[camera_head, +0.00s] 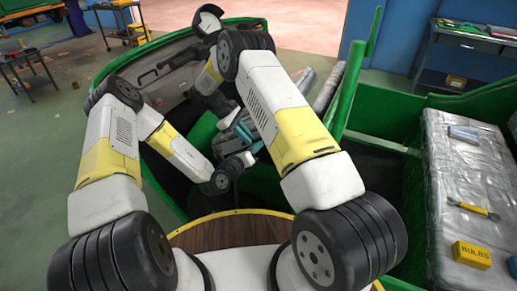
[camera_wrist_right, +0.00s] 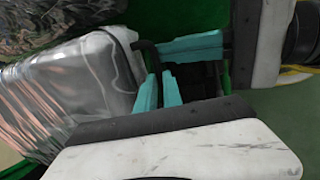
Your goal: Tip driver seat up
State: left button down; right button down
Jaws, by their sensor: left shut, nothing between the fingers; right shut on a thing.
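The driver seat looks like a cushion in clear silvery plastic, large at the left of the right wrist view (camera_wrist_right: 75,90). In the head view my right arm hides most of it. A thin black bar (camera_wrist_right: 150,54) stands beside the cushion's edge. My right gripper (camera_wrist_right: 160,88) has its teal fingers close together around this bar. My left gripper (camera_wrist_right: 195,47) shows just beyond it, its teal fingers shut and empty, beside the bar. In the head view both grippers crowd together at the teal parts (camera_head: 240,136), partly hidden by my arms.
The green rickshaw body (camera_head: 345,95) surrounds my arms, with handlebars (camera_head: 165,68) at the front. A plastic-wrapped bench (camera_head: 460,160) at right carries a yellow bulbs box (camera_head: 472,255) and a yellow-handled tool (camera_head: 473,209). Workshop carts and a tool table stand farther back.

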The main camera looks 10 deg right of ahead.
pick_arm(q)
jog(key=shift+w+a+r, duration=0.35)
jog(key=shift+w+r, duration=0.1)
jog(key=shift+r, duration=0.05)
pick_arm(e)
jog(key=shift+s+d+f, duration=0.1)
jog(key=shift+d+f, duration=0.1)
jog(key=c, duration=1.8)
grip_release()
jog(key=shift+o, duration=0.2)
